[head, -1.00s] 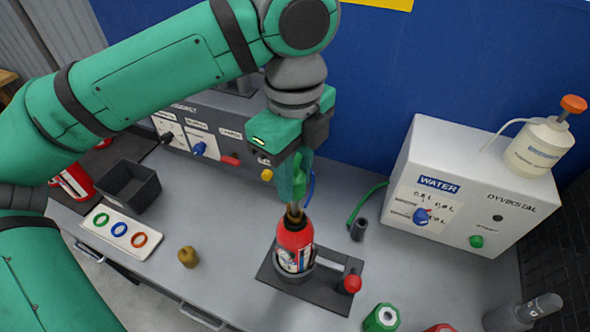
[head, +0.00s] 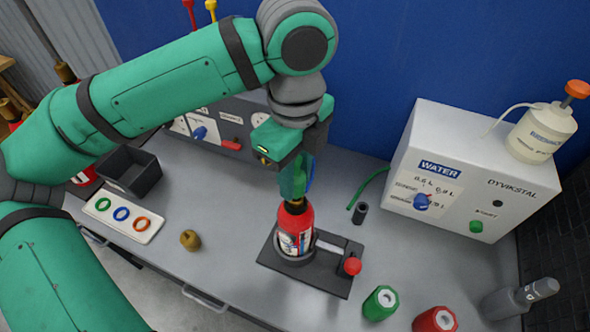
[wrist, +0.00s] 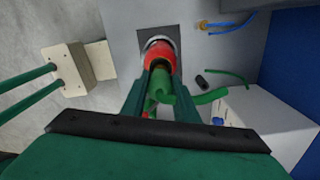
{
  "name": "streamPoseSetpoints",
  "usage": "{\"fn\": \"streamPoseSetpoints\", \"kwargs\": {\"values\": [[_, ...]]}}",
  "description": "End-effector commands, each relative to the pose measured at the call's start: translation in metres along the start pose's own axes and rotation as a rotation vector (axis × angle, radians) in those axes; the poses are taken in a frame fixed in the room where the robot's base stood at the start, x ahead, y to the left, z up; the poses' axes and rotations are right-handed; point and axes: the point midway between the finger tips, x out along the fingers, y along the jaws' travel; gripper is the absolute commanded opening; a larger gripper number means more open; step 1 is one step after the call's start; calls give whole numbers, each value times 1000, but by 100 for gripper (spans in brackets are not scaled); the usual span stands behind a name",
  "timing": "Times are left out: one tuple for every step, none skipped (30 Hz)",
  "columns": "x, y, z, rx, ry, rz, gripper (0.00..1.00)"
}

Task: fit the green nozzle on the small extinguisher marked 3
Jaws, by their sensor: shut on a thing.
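The small extinguisher (head: 296,236) is red with a white label and a brass neck. It stands upright in a dark holder (head: 318,277) with a red knob (head: 352,266). I cannot read a 3 on it. My gripper (head: 294,199) points down directly over its neck. In the wrist view, my gripper (wrist: 158,90) is shut on the green nozzle (wrist: 161,82), whose curved green part (wrist: 203,97) sticks out to the right. The extinguisher's red top (wrist: 160,54) shows just beyond. The fingers hide whether nozzle and neck touch.
A white water machine (head: 460,180) stands right, with a green hose (head: 370,188) and a dark cylinder (head: 360,213) beside it. A brass piece (head: 190,240), ring plate (head: 123,220) and black bin (head: 130,173) are left.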

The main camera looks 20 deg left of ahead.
Motion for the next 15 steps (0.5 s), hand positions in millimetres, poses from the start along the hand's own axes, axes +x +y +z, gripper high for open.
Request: {"fn": "streamPoseSetpoints", "kwargs": {"values": [[2, 0, 0, 0, 0, 0, 2], [3, 0, 0, 0, 0, 0, 2], [5, 0, 0, 1, 0, -1, 2], [6, 0, 0, 1, 0, -1, 2], [8, 0, 0, 1, 0, -1, 2], [9, 0, 0, 0, 0, -1, 2], [10, 0, 0, 0, 0, -1, 2], [12, 0, 0, 0, 1, -1, 2], [13, 0, 0, 0, 1, -1, 2], [14, 0, 0, 0, 1, -1, 2], [14, 0, 0, 0, 1, -1, 2], [16, 0, 0, 0, 1, -1, 2], [16, 0, 0, -1, 1, -1, 2], [17, 0, 0, -1, 1, -1, 2], [17, 0, 0, -1, 1, -1, 2]]}}
